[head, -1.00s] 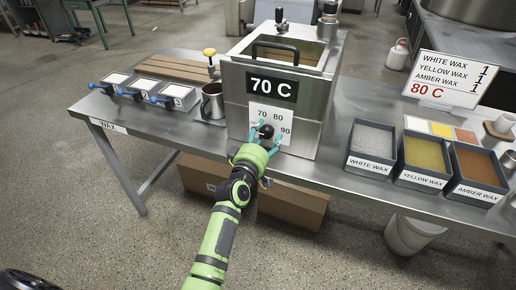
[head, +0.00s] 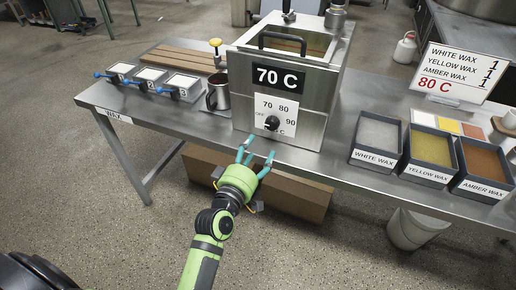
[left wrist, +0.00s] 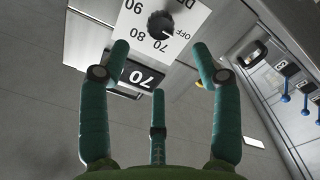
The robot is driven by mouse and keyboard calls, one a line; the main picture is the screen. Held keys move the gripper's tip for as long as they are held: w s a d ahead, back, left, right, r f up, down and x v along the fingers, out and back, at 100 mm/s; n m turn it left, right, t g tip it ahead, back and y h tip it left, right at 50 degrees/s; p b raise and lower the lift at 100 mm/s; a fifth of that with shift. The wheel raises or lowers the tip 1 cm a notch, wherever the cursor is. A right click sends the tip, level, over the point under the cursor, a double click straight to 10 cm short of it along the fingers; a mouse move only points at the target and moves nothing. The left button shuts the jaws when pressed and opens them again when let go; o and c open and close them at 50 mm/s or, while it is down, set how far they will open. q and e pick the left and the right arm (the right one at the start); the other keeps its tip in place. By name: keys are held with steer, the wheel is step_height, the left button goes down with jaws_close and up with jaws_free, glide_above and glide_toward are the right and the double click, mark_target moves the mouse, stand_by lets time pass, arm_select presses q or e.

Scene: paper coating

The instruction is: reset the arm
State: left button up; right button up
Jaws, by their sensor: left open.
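My left gripper (head: 256,160) is open and empty, in front of the table's front edge and below the black dial knob (head: 271,123). Its teal fingers are spread apart in the left wrist view (left wrist: 168,55), with the knob (left wrist: 161,25) beyond them and clear of them. The knob sits on a white dial plate (head: 287,113) on the front of the metal wax tank (head: 312,85). The tank's display (head: 278,77) reads 70 C. My right gripper is not in view.
Trays of white wax (head: 378,134), yellow wax (head: 430,152) and amber wax (head: 484,163) stand right of the tank. A sign (head: 460,72) reads 80 C. A metal cup (head: 218,92) and blue-handled boxes (head: 148,78) stand left. A cardboard box (head: 290,195) lies under the table.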

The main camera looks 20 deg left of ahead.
arm_select(q)
steer(key=s+d+f+m+g+h, duration=0.1)
steer(key=s+d+f+m+g, duration=0.1)
steer(key=f, duration=0.8)
steer(key=s+d+f+m+g, duration=0.1)
steer(key=s+f+m+g, duration=0.15)
steer(key=f, duration=0.75)
steer(key=s+f+m+g, duration=0.1)
steer(key=s+f+g, duration=0.1)
steer(key=s+f, duration=0.45)
steer(key=s+f+m+g, duration=0.2)
steer(key=s+f+g, duration=0.15)
steer(key=f, duration=0.65)
steer(key=s+a+f+m+g, duration=0.2)
steer(key=s+f, duration=0.3)
steer(key=s, duration=0.5)
steer(key=s+a+f+m+g+y, duration=0.1)
steer(key=s+f, duration=0.4)
steer(key=s, duration=0.5)
steer(key=s+a+f+m+g, duration=0.3)
steer(key=s+f+g, duration=0.1)
steer(key=s, duration=0.7)
steer(key=shift+a+f+y, duration=0.2)
steer(key=shift+f+y, duration=0.1)
steer(key=shift+f, duration=0.4)
steer(key=shift+w, duration=0.1)
